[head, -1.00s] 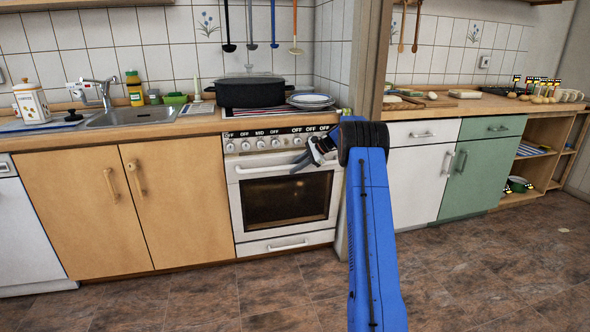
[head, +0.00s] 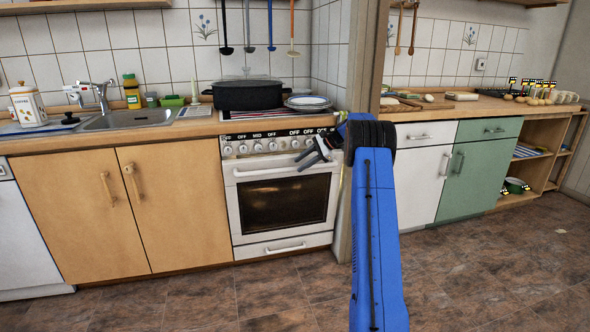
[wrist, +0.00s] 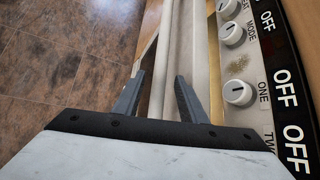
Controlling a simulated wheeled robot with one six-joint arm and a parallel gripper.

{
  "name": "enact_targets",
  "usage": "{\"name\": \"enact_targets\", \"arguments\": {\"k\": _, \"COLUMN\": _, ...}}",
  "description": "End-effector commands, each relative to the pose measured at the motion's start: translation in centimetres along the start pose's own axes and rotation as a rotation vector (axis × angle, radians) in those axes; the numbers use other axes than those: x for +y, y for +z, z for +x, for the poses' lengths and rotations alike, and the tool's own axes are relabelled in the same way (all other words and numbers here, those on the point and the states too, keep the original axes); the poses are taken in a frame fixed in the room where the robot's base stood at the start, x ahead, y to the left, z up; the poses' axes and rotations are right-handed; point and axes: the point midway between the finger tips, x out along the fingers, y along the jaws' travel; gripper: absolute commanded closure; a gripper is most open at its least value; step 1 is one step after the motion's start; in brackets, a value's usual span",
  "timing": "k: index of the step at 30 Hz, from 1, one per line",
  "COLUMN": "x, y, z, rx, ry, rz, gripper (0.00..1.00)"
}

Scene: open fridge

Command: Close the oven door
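The white oven door (head: 283,204) has a dark window and a pale bar handle (head: 272,171) along its top. In the wrist view the door's upper edge (wrist: 201,60) runs beside the control panel, with a narrow gap between them, so the door appears slightly ajar. My gripper (head: 306,161) is at the door's upper right, in front of the panel. In the wrist view my gripper (wrist: 157,92) is open, its two dark fingers apart with a pale bar showing between them. I cannot tell whether they touch it.
The control panel (head: 268,143) with several knobs is just above the door. A black pot (head: 248,95) and stacked plates (head: 308,102) stand on the stove. Wooden cabinets (head: 90,208) are to the left, a wall post to the right. The tiled floor (head: 240,300) in front is clear.

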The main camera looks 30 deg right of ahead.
Motion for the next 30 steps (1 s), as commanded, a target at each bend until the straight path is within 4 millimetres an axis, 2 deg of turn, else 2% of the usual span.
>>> {"name": "enact_targets", "arguments": {"k": 1, "x": -0.1, "y": 0.0, "z": -1.2, "rx": 0.001, "ry": -0.002, "rz": -0.001, "gripper": 0.62}}
{"name": "enact_targets", "arguments": {"k": 9, "x": -0.1, "y": -0.1, "z": -6.5, "rx": 0.001, "ry": -0.003, "rz": 0.001, "gripper": 0.62}}
{"name": "enact_targets", "arguments": {"k": 15, "x": 0.0, "y": -0.1, "z": -9.7, "rx": 0.001, "ry": -0.002, "rz": 0.0, "gripper": 0.62}}
{"name": "enact_targets", "arguments": {"k": 21, "x": 0.0, "y": -0.1, "z": -11.3, "rx": 0.001, "ry": -0.001, "rz": 0.0, "gripper": 0.62}}
{"name": "enact_targets", "arguments": {"k": 30, "x": 0.0, "y": 0.0, "z": -11.6, "rx": 0.0, "ry": 0.0, "rz": 0.001, "gripper": 0.62}}
